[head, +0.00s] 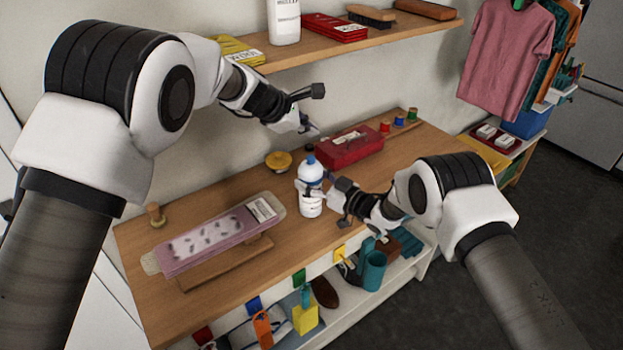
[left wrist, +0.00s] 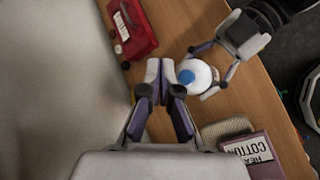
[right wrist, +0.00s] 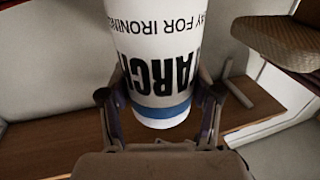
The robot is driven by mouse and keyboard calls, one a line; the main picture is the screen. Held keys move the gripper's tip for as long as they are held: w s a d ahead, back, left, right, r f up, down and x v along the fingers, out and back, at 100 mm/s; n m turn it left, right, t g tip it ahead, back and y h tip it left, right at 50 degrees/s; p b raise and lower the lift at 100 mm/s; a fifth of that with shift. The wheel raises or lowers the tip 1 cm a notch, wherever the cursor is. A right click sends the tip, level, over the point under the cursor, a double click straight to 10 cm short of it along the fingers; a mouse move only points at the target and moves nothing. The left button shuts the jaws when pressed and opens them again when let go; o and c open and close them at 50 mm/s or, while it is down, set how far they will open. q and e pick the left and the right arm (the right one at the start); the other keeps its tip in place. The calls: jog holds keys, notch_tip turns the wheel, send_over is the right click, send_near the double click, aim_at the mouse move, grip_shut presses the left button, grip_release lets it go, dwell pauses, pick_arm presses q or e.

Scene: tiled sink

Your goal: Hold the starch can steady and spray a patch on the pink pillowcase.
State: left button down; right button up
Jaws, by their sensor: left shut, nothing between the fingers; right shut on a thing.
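The white starch can (head: 311,204) with a blue cap stands upright, at or just above the wooden tabletop; I cannot tell which. My right gripper (head: 322,190) is shut around its body, and its upside-down lettering (right wrist: 160,60) fills the right wrist view. My left gripper (head: 312,130) is shut and empty, above and behind the can. In the left wrist view its fingers (left wrist: 162,75) show beside the blue cap (left wrist: 187,77). The pink pillowcase (head: 190,261) lies on a board left of the can, with dark specks on its pale top and a label at its right end.
A red box (head: 352,150) and a yellow-topped round item (head: 278,161) sit behind the can. Several thread spools line the back edge. A wall shelf (head: 330,42) hangs above. The tabletop (head: 265,275) in front of the can is clear.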

aim_at(309, 159)
pick_arm(q)
notch_tip(309, 159, down, 6)
jog(key=shift+r, duration=0.1)
dwell(0.8)
dwell(1.2)
jog(key=shift+f, duration=0.45)
